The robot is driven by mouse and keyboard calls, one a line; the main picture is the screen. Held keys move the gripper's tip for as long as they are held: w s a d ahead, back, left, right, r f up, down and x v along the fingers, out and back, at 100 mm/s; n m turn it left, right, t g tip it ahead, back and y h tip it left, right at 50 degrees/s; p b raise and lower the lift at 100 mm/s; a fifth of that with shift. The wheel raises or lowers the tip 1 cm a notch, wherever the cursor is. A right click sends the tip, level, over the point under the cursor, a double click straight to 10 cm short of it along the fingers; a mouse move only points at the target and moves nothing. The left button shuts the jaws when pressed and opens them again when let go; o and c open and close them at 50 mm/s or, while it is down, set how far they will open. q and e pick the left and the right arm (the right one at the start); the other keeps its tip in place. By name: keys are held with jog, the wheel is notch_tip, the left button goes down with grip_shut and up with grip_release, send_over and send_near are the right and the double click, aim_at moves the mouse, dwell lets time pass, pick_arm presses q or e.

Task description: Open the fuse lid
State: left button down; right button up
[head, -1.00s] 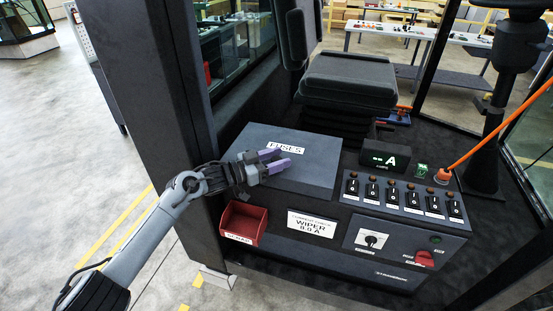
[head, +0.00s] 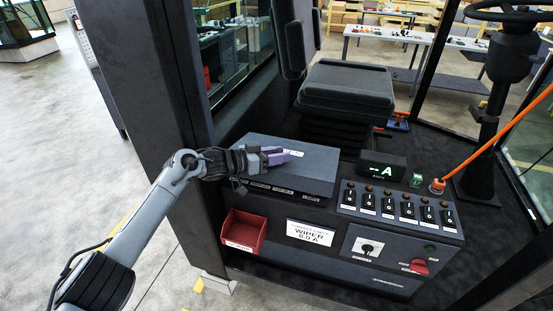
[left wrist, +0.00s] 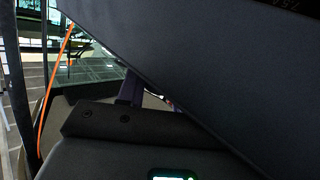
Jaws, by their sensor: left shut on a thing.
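The fuse lid (head: 308,164) is a flat dark grey panel on the console, with a white label partly covered by my gripper. It looks tilted, its front edge raised, with a row of small labels showing below that edge. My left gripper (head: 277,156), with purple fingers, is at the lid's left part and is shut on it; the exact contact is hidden. In the left wrist view the lid (left wrist: 215,60) is a large dark slanted panel, and a purple finger (left wrist: 130,90) shows partly behind it. My right gripper is not in view.
A red bin (head: 243,231) and a wiper sign (head: 310,233) are on the console front. A row of switches (head: 398,205) and a green-lit display (head: 382,171) stand to the right. The seat (head: 345,88) is behind the lid, and a dark cab post (head: 145,100) is to the left.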

pick_arm(q)
jog(key=shift+r, duration=0.2)
jog(key=c, duration=0.8)
grip_release()
jog(key=shift+f, duration=0.1)
notch_tip(320, 180, up, 4)
jog(key=shift+r+b, duration=0.15)
jog(key=shift+b, duration=0.2)
jog(key=s+d+r, duration=0.1)
jog(key=d+r, duration=0.1)
jog(key=d, duration=0.1)
jog(key=s+d+r, duration=0.2)
jog(key=d, duration=0.2)
jog(key=s+d+r+b, duration=0.1)
jog(key=s+d+r, duration=0.1)
jog(key=d, duration=0.1)
jog(key=shift+s+d+r, duration=0.15)
jog(key=shift+d+r, duration=0.05)
jog(key=shift+r, duration=0.2)
